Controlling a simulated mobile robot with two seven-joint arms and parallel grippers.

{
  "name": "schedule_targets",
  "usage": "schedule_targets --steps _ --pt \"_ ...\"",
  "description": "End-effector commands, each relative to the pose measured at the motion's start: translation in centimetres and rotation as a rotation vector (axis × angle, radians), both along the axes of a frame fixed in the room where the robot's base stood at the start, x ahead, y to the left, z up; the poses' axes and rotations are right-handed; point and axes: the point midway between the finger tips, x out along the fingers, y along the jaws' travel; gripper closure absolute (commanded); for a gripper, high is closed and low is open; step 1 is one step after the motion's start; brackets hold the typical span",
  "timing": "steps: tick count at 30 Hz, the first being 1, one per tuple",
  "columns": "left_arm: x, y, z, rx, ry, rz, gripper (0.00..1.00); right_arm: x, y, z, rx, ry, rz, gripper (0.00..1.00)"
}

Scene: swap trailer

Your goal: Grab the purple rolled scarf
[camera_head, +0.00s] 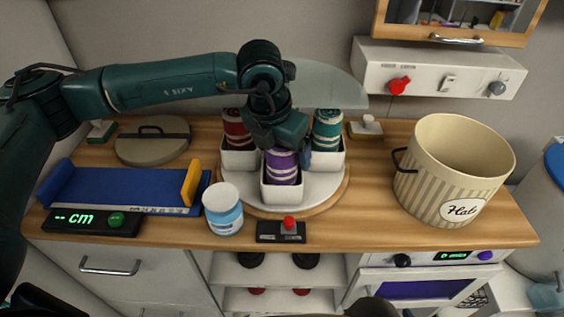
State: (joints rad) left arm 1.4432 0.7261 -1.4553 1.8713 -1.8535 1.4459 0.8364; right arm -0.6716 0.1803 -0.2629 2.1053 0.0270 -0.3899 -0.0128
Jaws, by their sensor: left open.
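The purple rolled scarf (282,168) stands upright in the front white holder (283,193) on a round white turntable (322,187). My left gripper (279,140) is directly above and behind it, pointing down, with its fingers at the top of the scarf. It covers part of the scarf's top, and I cannot tell whether the fingers touch it. A red rolled scarf (237,130) stands in the back left holder. A teal rolled scarf (327,130) stands in the back right holder. My right gripper is not seen.
A striped hat bin (440,185) stands at the right of the wooden counter. A blue measuring tray (120,187) and a round lid (152,145) lie at left.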

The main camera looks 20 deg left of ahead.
Motion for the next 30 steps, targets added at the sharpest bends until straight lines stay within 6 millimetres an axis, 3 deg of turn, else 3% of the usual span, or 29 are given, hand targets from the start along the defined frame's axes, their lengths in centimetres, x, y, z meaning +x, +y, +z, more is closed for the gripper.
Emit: schedule_targets --steps 4,11,30 --pt "0.33 -0.16 -1.22 -0.001 0.0 0.0 0.17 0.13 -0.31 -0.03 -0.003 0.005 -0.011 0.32" --pt "0.37 -0.17 -1.36 -0.001 -0.001 -0.001 0.17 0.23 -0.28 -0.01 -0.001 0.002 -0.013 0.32" --pt "0.37 -0.15 -1.28 -0.001 -0.001 0.0 0.68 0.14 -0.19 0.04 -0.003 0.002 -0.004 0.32"
